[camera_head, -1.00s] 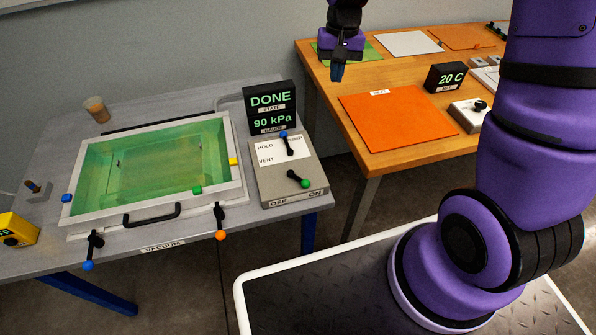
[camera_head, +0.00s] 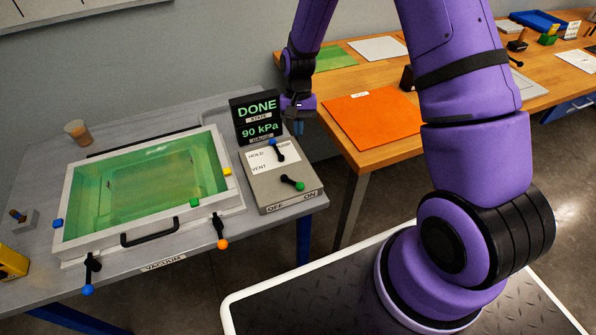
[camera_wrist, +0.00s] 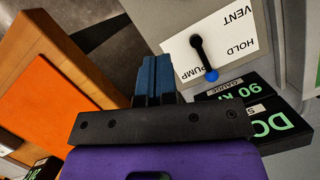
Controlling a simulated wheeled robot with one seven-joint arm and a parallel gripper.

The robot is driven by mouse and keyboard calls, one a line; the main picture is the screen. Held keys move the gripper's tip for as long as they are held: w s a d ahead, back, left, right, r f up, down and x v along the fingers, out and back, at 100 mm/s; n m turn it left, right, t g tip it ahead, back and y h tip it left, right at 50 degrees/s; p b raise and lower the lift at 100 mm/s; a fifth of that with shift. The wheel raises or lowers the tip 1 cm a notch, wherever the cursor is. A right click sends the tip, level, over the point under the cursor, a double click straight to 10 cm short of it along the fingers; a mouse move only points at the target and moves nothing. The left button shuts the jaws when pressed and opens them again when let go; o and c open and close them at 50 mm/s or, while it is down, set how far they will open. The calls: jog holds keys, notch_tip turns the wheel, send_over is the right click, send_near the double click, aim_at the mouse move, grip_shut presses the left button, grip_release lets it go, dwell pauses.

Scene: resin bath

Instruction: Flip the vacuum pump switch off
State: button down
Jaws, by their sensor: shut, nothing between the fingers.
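The vacuum pump switch (camera_head: 292,183) is a short black lever with a green knob on the grey control box (camera_head: 311,181). It leans right, toward the ON end of the OFF/ON label on the box front. My gripper (camera_head: 298,116) is beyond the box's back right corner, beside the display, apart from the switch. In the wrist view its blue fingers (camera_wrist: 155,78) are shut with nothing between them. The switch is outside the wrist view.
A blue-tipped lever (camera_head: 277,150) stands on the HOLD/VENT/PUMP plate behind the switch; the wrist view shows this lever (camera_wrist: 203,58) near PUMP. The display (camera_head: 256,119) reads DONE and 90 kPa. The green resin bath (camera_head: 146,240) lies left. An orange sheet (camera_head: 373,118) lies right.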

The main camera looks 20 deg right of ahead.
aim_at(294, 184)
jog(key=x, duration=0.9)
jog(key=shift+s+f, duration=0.1)
jog(key=shift+f, duration=0.1)
jog(key=s, duration=0.1)
jog(key=s+a+f, duration=0.1)
jog(key=shift+s+a, duration=0.1)
jog(key=shift+s, duration=0.25)
jog(key=shift+s+a+f, duration=0.15)
jog(key=shift+s+a, duration=0.05)
jog(key=shift+s, duration=0.3)
